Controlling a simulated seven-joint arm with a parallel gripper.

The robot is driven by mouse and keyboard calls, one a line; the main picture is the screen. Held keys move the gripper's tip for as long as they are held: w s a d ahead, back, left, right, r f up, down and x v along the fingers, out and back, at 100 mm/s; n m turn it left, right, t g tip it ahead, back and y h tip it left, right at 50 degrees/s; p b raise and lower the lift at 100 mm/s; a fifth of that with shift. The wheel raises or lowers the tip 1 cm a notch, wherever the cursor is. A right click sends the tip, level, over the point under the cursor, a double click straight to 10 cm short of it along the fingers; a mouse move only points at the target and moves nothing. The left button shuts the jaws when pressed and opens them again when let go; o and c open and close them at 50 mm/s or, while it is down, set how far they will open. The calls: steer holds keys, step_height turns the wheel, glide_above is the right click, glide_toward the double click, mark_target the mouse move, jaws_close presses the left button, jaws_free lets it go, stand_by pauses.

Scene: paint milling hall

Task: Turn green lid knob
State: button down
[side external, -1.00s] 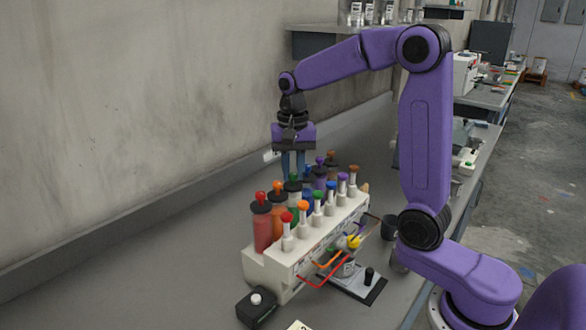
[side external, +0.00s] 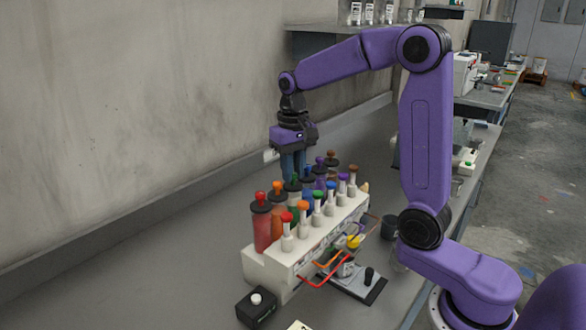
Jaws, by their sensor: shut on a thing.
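A row of lidded canisters with coloured knobs stands in a cream dispenser rack (side external: 268,268) on the bench. The green lid knob (side external: 294,178) tops the dark-lidded green canister (side external: 291,203), third from the near end of the back row. My gripper (side external: 293,176) points straight down over that canister. Its blue-grey fingers are shut on the green knob, with their tips partly hiding it. The lid looks seated on the canister.
The red knob (side external: 260,196) and orange knob (side external: 278,186) stand nearer; blue, purple and brown knobs stand just beyond. A front row of white plungers with coloured caps runs alongside. A black button box (side external: 257,307) sits at the near end. The bench left of the rack is clear.

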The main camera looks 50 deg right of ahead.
steer(key=shift+r+n, duration=0.1)
steer(key=shift+n, duration=2.2)
steer(key=c, duration=1)
jaws_free()
steer(key=shift+o, duration=0.2)
step_height(320, 180, up, 17)
steer(key=shift+r, duration=0.2)
